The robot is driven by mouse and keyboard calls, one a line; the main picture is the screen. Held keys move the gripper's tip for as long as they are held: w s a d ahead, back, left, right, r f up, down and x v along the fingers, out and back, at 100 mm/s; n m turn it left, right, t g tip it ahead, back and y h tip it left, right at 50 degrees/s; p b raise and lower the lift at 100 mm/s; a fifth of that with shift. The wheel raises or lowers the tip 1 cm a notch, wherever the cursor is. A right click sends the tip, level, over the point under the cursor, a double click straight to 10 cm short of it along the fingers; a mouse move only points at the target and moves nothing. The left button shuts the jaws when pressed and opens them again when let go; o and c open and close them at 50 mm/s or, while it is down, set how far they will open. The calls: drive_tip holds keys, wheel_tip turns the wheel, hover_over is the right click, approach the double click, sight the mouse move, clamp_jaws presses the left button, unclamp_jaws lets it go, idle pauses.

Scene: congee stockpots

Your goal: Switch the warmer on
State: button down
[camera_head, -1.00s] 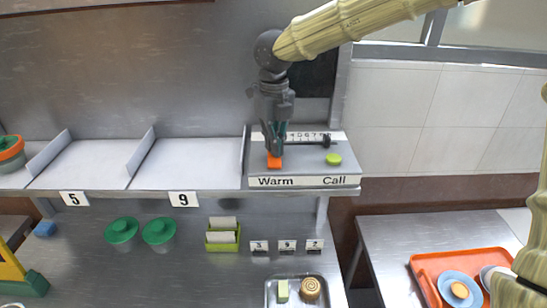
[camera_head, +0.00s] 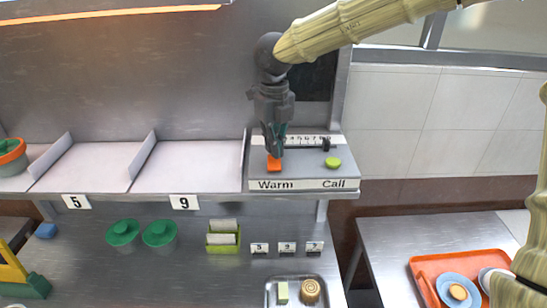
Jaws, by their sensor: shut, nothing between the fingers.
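The control box (camera_head: 345,172) stands at the right end of the shelf, with "Warm" and "Call" labels on its front edge. The orange warmer switch (camera_head: 274,166) sits above the "Warm" label. My gripper (camera_head: 274,153) is shut and empty, pointing down right at the orange switch; I cannot tell whether the tips touch it. The warmer strip (camera_head: 110,13) along the top left glows orange. A green call button (camera_head: 333,162) is to the right of the switch.
A numbered scale with a dark slider (camera_head: 325,145) lies behind the switch. Shelf bays (camera_head: 90,165) are to the left. Below are green lids (camera_head: 123,232), a green card holder (camera_head: 223,238) and a metal tray (camera_head: 295,304). An orange tray (camera_head: 428,268) is at right.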

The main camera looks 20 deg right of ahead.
drive_tip(key=shift+r+p, duration=2.45)
drive_tip(key=shift+r, duration=0.4)
